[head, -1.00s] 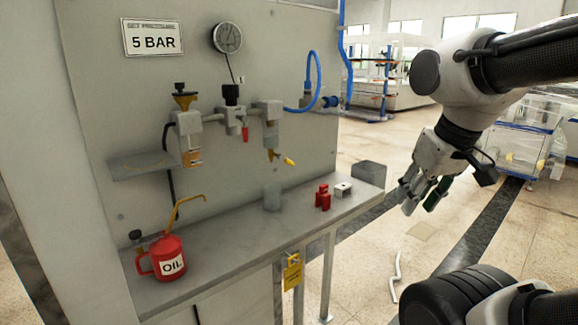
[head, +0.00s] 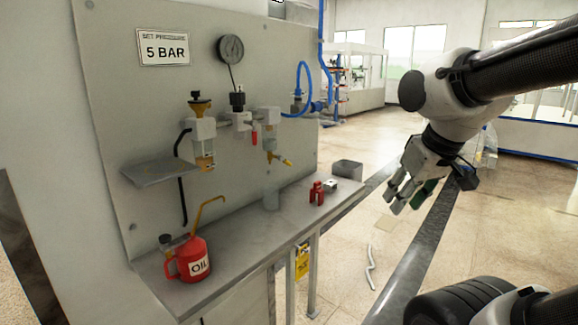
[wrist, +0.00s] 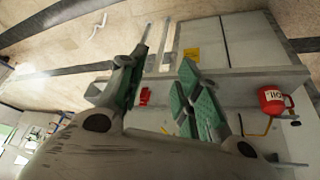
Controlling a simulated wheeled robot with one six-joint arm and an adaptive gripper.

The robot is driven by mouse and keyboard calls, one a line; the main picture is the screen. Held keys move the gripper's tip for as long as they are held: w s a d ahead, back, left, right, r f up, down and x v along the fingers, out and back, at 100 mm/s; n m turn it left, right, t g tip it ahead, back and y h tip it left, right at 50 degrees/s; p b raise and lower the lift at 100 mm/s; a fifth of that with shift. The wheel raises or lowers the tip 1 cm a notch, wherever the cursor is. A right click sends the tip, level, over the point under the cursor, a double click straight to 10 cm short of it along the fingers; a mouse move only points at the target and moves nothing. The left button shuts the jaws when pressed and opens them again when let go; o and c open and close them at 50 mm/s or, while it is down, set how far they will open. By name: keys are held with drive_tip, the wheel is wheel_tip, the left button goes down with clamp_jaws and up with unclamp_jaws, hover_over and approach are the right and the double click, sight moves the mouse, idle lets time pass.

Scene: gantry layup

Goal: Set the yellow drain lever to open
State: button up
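The yellow drain lever (head: 286,162) sticks out to the lower right from the bottom of the right-hand filter unit (head: 269,130) on the grey panel. My gripper (head: 405,200) hangs in the air to the right of the bench, well apart from the lever. In the wrist view my gripper (wrist: 157,100) has its green-padded fingers spread, with nothing between them.
A red oil can (head: 190,260) stands at the bench's near left. Red clamp-like parts (head: 316,193) and a grey box (head: 347,169) are at the right end. A small shelf (head: 160,172) juts from the panel. A white hose piece (head: 371,267) lies on the floor.

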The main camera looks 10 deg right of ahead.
drive_tip(key=w+a+n+t, duration=0.2)
drive_tip(key=w+n+t, duration=0.1)
drive_tip(key=w, duration=0.9)
drive_tip(key=n+t+y, duration=0.5)
drive_tip(key=n+t, duration=0.4)
approach(289, 164)
drive_tip(key=x, duration=1)
drive_tip(key=shift+w+a, duration=0.2)
drive_tip(key=shift+w, duration=0.1)
drive_tip(key=shift+r, duration=0.1)
clamp_jaws()
